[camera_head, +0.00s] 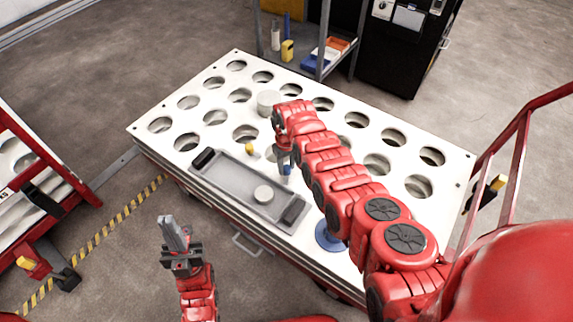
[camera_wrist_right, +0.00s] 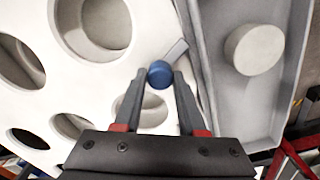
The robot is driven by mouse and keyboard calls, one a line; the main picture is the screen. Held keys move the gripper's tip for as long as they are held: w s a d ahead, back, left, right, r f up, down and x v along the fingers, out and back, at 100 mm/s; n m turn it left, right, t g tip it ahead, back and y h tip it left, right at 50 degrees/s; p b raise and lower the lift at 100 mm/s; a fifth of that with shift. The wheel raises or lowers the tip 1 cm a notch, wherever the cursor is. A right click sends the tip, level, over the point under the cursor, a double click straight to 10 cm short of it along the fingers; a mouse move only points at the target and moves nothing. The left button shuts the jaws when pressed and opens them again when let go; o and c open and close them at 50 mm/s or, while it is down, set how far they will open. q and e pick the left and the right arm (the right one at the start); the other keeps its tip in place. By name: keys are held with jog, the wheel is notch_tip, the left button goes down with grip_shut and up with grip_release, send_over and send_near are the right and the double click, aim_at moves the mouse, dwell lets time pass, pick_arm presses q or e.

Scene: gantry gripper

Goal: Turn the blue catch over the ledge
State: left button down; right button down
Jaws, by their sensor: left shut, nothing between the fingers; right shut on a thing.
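The blue catch (camera_wrist_right: 160,74) has a round blue knob and a short grey bar (camera_wrist_right: 176,50) pointing up and right toward the tray's rim. I cannot tell whether the bar's end reaches over this ledge (camera_wrist_right: 196,70). My right gripper (camera_wrist_right: 160,80) is shut on the blue knob, one finger on each side. In the head view my right gripper (camera_head: 285,170) is at the tray's far long side and partly hides the catch. The grey tray (camera_head: 228,184) lies on the white table. My left gripper (camera_head: 173,232) is shut and empty, off the table's front edge.
A yellow catch (camera_head: 249,149) stands further left along the tray's far side. A pale puck (camera_head: 263,194) lies in the tray. A pale cylinder (camera_head: 268,102) and a blue disc (camera_head: 328,236) are on the white table (camera_head: 300,90) with its several round holes.

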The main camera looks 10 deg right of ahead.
aim_at(286, 167)
jog(key=m, duration=0.6)
jog(key=shift+m, duration=0.3)
dwell(0.4)
jog(key=c, duration=0.5)
grip_release()
jog(key=shift+r+p, duration=0.3)
jog(key=shift+r, duration=0.2)
notch_tip(286, 167, up, 16)
jog(key=p, duration=0.4)
jog(key=shift+r+p, duration=0.25)
jog(key=shift+p, duration=0.1)
